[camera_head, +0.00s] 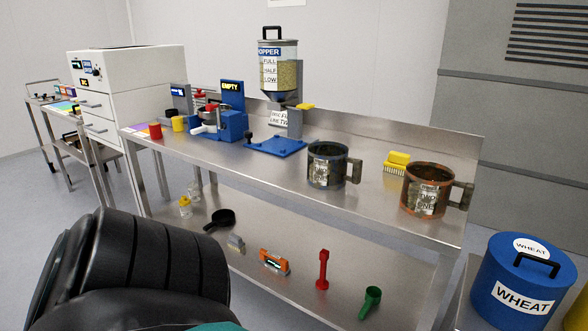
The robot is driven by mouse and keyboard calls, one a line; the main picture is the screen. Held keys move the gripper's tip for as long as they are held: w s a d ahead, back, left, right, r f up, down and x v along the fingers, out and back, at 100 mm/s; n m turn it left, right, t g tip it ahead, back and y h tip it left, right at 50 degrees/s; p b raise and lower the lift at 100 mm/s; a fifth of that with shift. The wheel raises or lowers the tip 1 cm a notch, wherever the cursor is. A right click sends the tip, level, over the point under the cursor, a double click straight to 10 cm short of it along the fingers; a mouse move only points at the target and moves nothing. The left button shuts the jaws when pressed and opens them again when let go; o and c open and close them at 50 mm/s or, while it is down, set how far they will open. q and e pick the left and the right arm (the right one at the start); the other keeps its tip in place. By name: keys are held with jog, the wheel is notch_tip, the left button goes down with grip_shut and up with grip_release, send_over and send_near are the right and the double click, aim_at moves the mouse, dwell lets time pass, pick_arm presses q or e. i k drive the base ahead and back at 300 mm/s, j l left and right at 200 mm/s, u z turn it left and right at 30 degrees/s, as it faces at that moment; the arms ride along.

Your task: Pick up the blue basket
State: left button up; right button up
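A metal basket with blue bands and a side handle (328,166) stands upright on the top of the steel table (300,205), right of the middle. Its handle points right and a label is on its front. A similar basket with orange-brown bands (425,190) stands to its right, near the table's right end. Neither of my grippers is in view. A black ribbed part of my own body fills the lower left.
A hopper with grain (278,65) stands behind and left of the blue basket, above a blue base (275,147). A yellow brush (397,162) lies between the baskets, farther back. The lower shelf holds a red tool (322,270) and a green scoop (370,301). A blue WHEAT bin (524,282) stands right.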

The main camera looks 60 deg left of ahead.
aim_at(327, 160)
jog(key=u, duration=1.8)
jog(key=i+j+z, duration=0.35)
jog(key=j, duration=0.3)
jog(key=i+j+z, duration=0.15)
jog(key=j, duration=0.2)
